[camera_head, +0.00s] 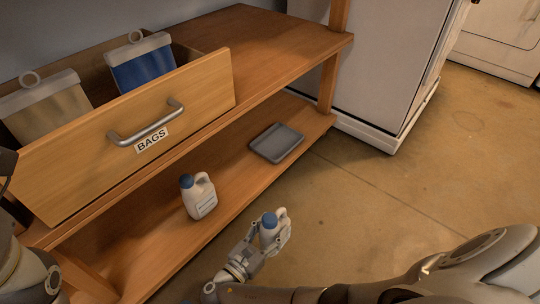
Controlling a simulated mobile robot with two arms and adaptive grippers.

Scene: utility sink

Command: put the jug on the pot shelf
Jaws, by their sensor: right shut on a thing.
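A small white jug with a blue cap (269,220) is held in my right gripper (272,235), whose fingers are shut on its body. The fingers cover much of this jug; its cap and handle show. It appears in front of the bench's lower shelf (236,182), against the floor in the picture. A second, similar white jug with a blue cap (201,200) stands upright on the lower shelf, left of the gripper and apart from it. Parts of my left arm show at the left edge, but its gripper is not visible.
A drawer labelled BAGS (148,138) is pulled out above the lower shelf, with a blue bag (143,70) and a beige bag (50,105) in it. A grey tray (276,143) lies on the lower shelf at right. A white appliance (375,70) stands behind the bench.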

